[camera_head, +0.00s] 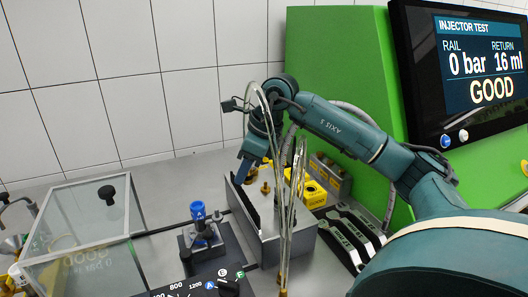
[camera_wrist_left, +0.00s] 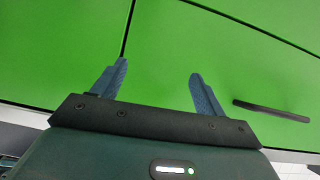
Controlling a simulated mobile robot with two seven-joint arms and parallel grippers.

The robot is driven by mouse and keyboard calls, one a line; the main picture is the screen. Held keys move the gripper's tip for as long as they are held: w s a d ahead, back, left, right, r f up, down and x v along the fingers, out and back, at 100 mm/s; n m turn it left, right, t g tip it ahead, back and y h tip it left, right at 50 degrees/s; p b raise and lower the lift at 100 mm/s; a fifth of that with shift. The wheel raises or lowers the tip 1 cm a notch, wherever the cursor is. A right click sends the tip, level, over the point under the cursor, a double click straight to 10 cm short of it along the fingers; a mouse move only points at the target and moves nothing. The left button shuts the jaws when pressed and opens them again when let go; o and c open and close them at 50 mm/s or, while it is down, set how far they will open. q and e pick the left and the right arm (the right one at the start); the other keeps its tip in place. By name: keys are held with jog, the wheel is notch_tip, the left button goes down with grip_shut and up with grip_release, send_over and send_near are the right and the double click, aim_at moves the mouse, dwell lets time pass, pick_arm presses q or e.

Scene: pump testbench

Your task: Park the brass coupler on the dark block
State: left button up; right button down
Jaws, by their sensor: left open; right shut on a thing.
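My right gripper (camera_head: 246,168) reaches in from the right, its blue fingers pointing down at the left end of a grey metal block with a dark upright face (camera_head: 244,203). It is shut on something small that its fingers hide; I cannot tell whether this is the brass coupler. Small brass fittings (camera_head: 265,188) show beside it on the block. Another brass piece (camera_head: 283,293) is at the lower end of the clear hoses. I cannot tell for sure which part is the dark block. In the left wrist view my left gripper (camera_wrist_left: 160,85) is open and empty.
Clear hoses (camera_head: 287,210) hang in front of the metal block. Yellow parts (camera_head: 313,194) and black-and-grey holders (camera_head: 350,237) stand right of it. A blue-topped device (camera_head: 200,235) and a glass box (camera_head: 85,232) are left. A green cabinet (camera_wrist_left: 230,50) fills the left wrist view.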

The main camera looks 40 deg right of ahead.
jog(key=d+m+h+b, duration=0.1)
jog(key=d+m, duration=0.1)
jog(key=d+m+h+b, duration=0.1)
jog(key=d+m, duration=0.1)
jog(key=m, duration=0.1)
jog(key=w+d+m+t+h+b, duration=0.1)
jog(key=d+m, duration=0.1)
jog(key=m, duration=0.1)
jog(key=shift+d+f, duration=0.35)
jog(key=shift+f+b, duration=0.7)
jog(key=shift+f, duration=0.1)
pick_arm(q)
jog(key=shift+w+d+f+t+h, duration=0.15)
jog(key=shift+d+f, duration=0.1)
jog(key=shift+f, duration=0.15)
jog(key=shift+w+d+f+t+h, duration=0.15)
jog(key=shift+d+f, duration=0.1)
jog(key=shift+f, duration=0.15)
jog(key=shift+r+p, duration=0.25)
jog(key=shift+p, duration=0.05)
jog(key=shift+f, duration=0.15)
pick_arm(e)
jog(key=shift+f, duration=0.15)
pick_arm(q)
jog(key=shift+f+b, duration=0.45)
jog(key=shift+b, duration=0.15)
pick_arm(e)
jog(key=shift+f, duration=0.6)
